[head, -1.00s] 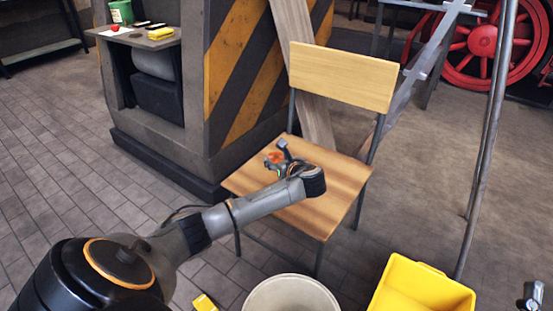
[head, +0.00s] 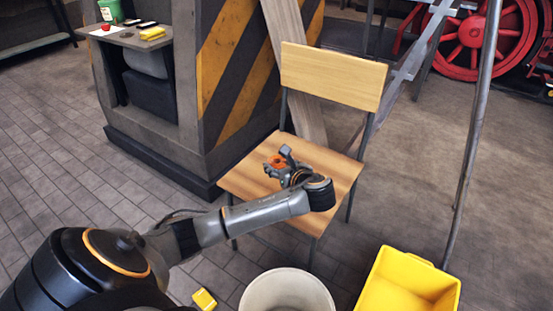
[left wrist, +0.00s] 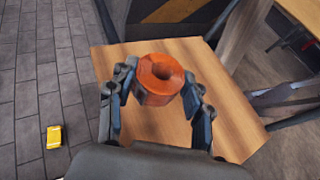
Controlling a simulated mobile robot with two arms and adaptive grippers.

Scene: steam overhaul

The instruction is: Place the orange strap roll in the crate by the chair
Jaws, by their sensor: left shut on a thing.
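The orange strap roll (left wrist: 158,78) sits between the fingers of my left gripper (left wrist: 160,100) in the left wrist view. In the head view the roll (head: 277,161) shows as a small orange patch at my left gripper (head: 280,166). The gripper is shut on the roll, over the wooden seat of the chair (head: 333,76). I cannot tell whether the roll is clear of the seat. The yellow crate (head: 378,278) stands on the floor at the lower right, in front of the chair. The part of it that shows inside looks empty. My right gripper is not in view.
A round pale bin (head: 287,290) stands left of the crate. A small yellow object (head: 204,300) lies on the floor; it also shows in the left wrist view (left wrist: 54,136). A metal pole (head: 472,140) rises right of the chair. A striped pillar (head: 228,70) stands behind it.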

